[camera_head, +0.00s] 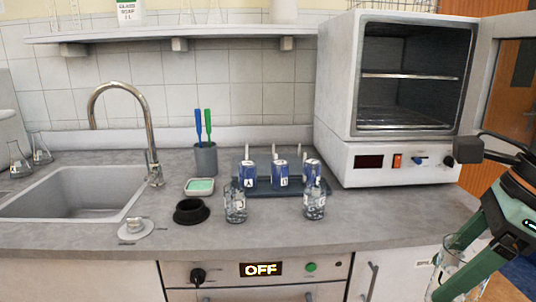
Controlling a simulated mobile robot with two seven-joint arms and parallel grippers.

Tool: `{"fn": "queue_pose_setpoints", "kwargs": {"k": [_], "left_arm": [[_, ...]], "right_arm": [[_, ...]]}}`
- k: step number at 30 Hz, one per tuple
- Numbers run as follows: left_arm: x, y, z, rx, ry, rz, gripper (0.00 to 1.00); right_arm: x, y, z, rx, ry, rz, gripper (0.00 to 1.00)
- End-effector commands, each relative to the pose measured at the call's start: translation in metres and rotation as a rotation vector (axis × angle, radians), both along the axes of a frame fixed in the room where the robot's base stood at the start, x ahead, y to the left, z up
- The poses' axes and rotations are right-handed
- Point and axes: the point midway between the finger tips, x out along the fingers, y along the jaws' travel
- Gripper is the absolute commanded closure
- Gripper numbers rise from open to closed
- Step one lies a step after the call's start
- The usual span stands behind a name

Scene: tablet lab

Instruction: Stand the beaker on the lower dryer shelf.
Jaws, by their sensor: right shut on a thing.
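The glass beaker (453,257) is at the lower right, clear, with a pale label. My right gripper (447,268) is shut on it, with green fingers on either side. It is held in front of the counter's right end, below counter height, and looks slightly tilted. The dryer (338,105) is a white cabinet at the back right. Its door (490,75) is swung open to the right. Inside, the upper shelf (410,76) and the lower shelf (400,125) look empty. My left gripper is not in view.
Two glass vessels (235,208) (314,208) stand before a dark tray (262,187) of blue-labelled containers. A black ring (191,212), brush cup (205,160) and sink (75,190) lie left. The counter before the dryer (400,210) is clear.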

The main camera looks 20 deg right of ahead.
Motion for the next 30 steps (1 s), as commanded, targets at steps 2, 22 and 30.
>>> {"fn": "queue_pose_setpoints", "kwargs": {"k": [2, 22, 30], "left_arm": [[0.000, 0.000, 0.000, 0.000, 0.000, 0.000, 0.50], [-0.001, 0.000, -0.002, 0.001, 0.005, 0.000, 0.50], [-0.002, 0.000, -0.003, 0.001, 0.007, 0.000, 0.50]], "right_arm": [[0.005, 0.001, -0.003, 0.003, 0.003, 0.049, 0.86], [0.089, 0.050, -0.090, 0.000, 0.003, 1.119, 0.86], [0.113, 0.088, -0.138, -0.005, 0.003, 1.660, 0.86]]}}
